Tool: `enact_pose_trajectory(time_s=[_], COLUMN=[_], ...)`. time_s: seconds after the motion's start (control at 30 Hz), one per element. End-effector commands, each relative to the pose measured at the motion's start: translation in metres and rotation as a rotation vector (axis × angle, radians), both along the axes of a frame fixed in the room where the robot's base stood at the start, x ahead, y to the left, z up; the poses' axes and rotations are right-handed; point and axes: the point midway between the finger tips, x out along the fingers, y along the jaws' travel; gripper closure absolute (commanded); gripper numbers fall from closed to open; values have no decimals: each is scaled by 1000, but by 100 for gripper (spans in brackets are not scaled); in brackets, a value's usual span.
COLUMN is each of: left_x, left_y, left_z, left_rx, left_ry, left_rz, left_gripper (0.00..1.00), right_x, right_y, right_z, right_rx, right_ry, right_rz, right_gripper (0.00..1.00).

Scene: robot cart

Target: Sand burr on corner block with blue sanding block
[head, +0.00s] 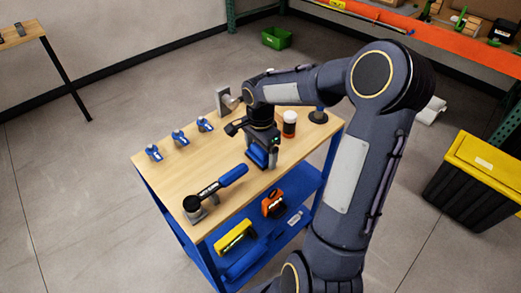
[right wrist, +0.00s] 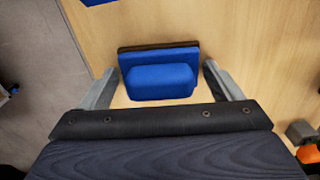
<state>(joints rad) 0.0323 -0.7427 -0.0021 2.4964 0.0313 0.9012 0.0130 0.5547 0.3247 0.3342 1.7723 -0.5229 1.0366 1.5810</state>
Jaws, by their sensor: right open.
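The blue sanding block (right wrist: 160,82), with a dark sole along its far edge, lies on the wooden cart top. My right gripper (right wrist: 160,67) is open over it, one finger on each side, with gaps between the fingers and the block. In the head view the right gripper (head: 264,150) points down at the sanding block (head: 256,157), which it partly covers. A grey block-like piece (head: 223,100) stands at the cart's far edge, partly behind my arm. I cannot tell whether it is the corner block, and I see no burr. My left gripper is out of view.
Several blue clamps (head: 180,137) stand along the left edge of the cart top (head: 222,150). A blue-handled tool (head: 222,183) lies at the front. An orange bottle with a white cap (head: 290,122) stands right of the gripper. The lower shelf holds a yellow item (head: 234,237).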

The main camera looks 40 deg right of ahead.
Motion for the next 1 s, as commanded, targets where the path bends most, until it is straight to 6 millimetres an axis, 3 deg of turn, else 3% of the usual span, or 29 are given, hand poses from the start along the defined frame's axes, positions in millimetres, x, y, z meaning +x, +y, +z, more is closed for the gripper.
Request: enact_pose_trajectory(time_s=[0.87, 1.0], left_x=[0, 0], left_y=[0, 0], left_z=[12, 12], left_rx=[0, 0], left_ry=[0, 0], left_rz=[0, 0], left_gripper=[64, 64], right_x=[0, 0], right_y=[0, 0], right_z=[18, 18], right_rx=[0, 0], right_ry=[0, 0], right_rz=[0, 0], right_gripper=[14, 30])
